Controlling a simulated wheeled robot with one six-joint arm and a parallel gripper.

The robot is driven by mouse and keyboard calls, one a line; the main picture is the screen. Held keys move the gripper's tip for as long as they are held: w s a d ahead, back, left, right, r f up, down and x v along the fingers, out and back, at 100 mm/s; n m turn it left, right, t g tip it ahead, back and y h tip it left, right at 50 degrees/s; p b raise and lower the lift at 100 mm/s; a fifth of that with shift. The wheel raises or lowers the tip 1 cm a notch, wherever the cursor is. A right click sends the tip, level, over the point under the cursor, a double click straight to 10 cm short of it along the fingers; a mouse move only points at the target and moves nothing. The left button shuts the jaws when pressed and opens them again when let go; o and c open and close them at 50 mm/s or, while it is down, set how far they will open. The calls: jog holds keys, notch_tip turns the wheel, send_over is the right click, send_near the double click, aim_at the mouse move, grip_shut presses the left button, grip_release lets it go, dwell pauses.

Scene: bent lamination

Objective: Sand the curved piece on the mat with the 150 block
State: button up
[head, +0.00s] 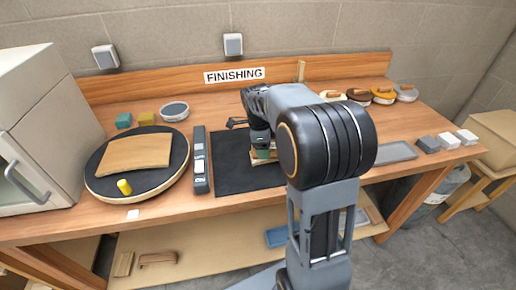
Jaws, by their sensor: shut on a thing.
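My gripper (262,148) is over the right part of the black rectangular mat (232,178), shut on a small green block (263,154). Pale wood shows at the block's lower edge; I cannot tell if it is part of the block or a separate piece beneath. A broad, slightly curved wooden piece (135,153) lies on a round black pad (100,187) with a wooden rim, left of the rectangular mat. No grit number is legible. My arm hides the mat's right side.
A long grey tool (200,160) lies between pad and mat. Grey and white blocks (448,141) and a grey tray (390,152) are right.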

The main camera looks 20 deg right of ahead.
jog(key=r+p, duration=0.2)
jog(key=r, duration=0.1)
jog(key=r+p, duration=0.1)
jog(key=r, duration=0.2)
jog(key=d+r+p, duration=0.1)
jog(key=r+p, duration=0.1)
jog(key=shift+s+r+p, duration=0.15)
jog(key=shift+r+p, duration=0.2)
jog(key=shift+r, duration=0.05)
